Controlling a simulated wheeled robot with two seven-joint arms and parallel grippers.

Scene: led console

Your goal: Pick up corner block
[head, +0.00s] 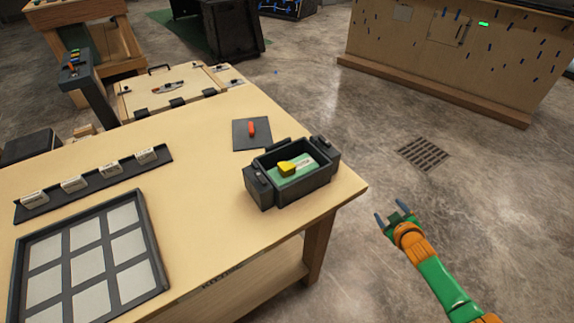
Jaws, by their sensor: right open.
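A small yellow block (287,168) lies in a black open box (262,189) near the table's right corner; I cannot tell for certain that it is the corner block. It rests on a green surface with a pale label inside the box. My right gripper (394,218) is open and empty, with its fingers apart. It is over the floor, off the table's right edge, to the right of and apart from the box. My left gripper is not in view.
A wooden table (205,150) holds a gridded tray (158,262), a black rail (96,183) with several white blocks, and a dark pad (240,143) with an orange-red piece (252,129). A floor drain (424,153) lies beyond. Floor right of the table is clear.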

